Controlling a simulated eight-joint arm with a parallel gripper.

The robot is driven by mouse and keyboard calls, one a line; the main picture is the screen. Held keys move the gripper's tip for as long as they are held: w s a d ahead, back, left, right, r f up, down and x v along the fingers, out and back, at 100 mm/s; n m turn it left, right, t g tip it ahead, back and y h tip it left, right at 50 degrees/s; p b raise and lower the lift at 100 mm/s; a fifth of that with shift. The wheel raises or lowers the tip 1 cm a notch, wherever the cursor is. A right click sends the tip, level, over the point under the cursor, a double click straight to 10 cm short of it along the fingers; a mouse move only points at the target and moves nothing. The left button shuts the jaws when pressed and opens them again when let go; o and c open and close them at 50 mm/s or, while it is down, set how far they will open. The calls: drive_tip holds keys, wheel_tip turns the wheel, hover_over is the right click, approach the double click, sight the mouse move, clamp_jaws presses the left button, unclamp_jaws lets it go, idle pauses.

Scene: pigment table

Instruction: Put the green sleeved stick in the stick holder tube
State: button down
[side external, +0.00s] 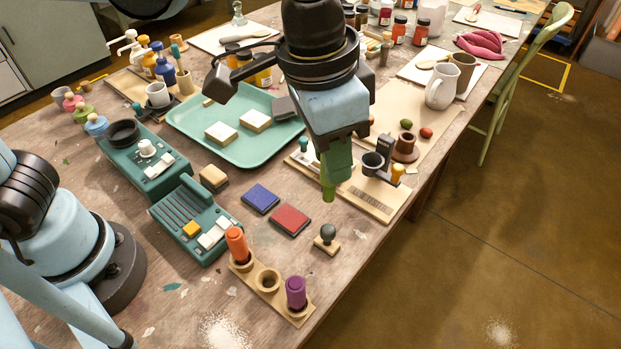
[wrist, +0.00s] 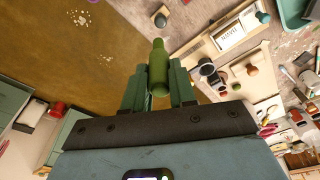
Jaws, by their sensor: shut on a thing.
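The green sleeved stick (side external: 328,190) hangs upright below my gripper (side external: 336,160), above the table and apart from it. In the wrist view the stick (wrist: 158,68) sits between the two green fingers of my gripper (wrist: 158,82), which are shut on it. The wooden stick holder (side external: 281,302) lies at the table's near edge, lower and to the left of the stick in the side view. Its middle tube (side external: 268,280) is empty. An orange stick (side external: 237,244) stands in one end tube and a purple stick (side external: 296,291) in the other.
A stamp (side external: 326,238) with a dark knob stands between the held stick and the holder. Red (side external: 291,220) and blue (side external: 261,198) pads lie to the left. A teal device (side external: 194,222) is further left. A wooden tray (side external: 375,205) with small items lies right.

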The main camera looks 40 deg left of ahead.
drive_tip(key=w+a+f+n, duration=0.1)
drive_tip(key=w+f, duration=0.1)
drive_tip(key=w, duration=0.5)
drive_tip(key=w+f+n, duration=0.2)
drive_tip(key=w, duration=0.5)
drive_tip(key=shift+w+a+f+y, duration=0.3)
drive_tip(key=shift+w+a, duration=0.05)
drive_tip(key=shift+f, duration=1.85)
idle(0.8)
drive_tip(key=shift+c, duration=1.8)
unclamp_jaws()
drive_tip(key=shift+r, duration=0.15)
wheel_tip(320, 180, up, 8)
